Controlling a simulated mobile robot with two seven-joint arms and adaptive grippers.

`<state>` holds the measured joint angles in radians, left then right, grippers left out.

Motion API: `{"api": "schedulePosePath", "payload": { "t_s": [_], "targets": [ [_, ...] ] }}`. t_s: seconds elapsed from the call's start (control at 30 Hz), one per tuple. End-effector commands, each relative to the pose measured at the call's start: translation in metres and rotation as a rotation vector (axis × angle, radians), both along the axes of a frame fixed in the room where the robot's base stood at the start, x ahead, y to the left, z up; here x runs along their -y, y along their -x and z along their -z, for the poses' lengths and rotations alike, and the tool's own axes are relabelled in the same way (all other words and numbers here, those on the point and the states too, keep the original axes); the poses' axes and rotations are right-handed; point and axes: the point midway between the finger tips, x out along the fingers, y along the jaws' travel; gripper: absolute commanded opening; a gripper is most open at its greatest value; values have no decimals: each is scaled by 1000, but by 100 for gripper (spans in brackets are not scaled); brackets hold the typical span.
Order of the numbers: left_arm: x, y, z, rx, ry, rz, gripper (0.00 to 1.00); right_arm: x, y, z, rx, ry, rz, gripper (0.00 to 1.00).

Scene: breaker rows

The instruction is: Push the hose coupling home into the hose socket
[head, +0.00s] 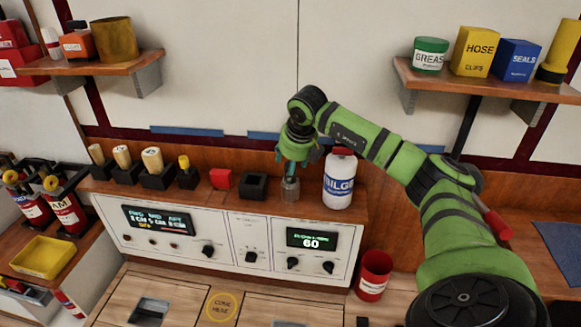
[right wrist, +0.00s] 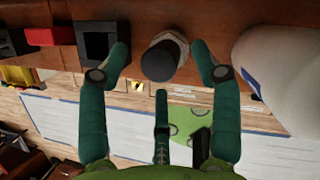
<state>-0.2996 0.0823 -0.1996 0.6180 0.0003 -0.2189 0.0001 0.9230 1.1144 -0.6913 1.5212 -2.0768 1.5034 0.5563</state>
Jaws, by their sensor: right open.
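The likely hose coupling, a short grey cylinder with a dark round top (head: 290,188), stands upright on the wooden ledge; it also shows in the right wrist view (right wrist: 160,62). A black square block with a square opening (head: 253,186), perhaps the hose socket, sits on the ledge just left of it, apart from it; it also shows in the right wrist view (right wrist: 99,28). My right gripper (head: 291,170) points down above the cylinder. In the right wrist view its open fingers (right wrist: 163,58) lie on both sides of the cylinder, with gaps. My left gripper is out of view.
A white and blue BILGE bottle (head: 339,180) stands close right of the cylinder. A red block (head: 221,179) and several dark holders with capped items are further left. The control panel (head: 222,238) lies below the ledge. A red cup (head: 374,275) stands at lower right.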

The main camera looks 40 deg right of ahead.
Motion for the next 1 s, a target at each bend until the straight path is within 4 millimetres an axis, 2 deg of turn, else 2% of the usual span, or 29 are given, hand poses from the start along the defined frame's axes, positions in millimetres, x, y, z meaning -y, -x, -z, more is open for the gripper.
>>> {"api": "schedulePosePath", "payload": {
  "t_s": [0.3,0.5,0.67,1.0],
  "targets": [
    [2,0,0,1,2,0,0,-8,23,-64,6,2,0,64],
    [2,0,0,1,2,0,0,-12,35,-92,5,1,1,64],
    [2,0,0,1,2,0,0,-14,38,-100,3,1,0,64],
    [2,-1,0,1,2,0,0,-14,39,-101,2,0,1,64]
  ]
}}
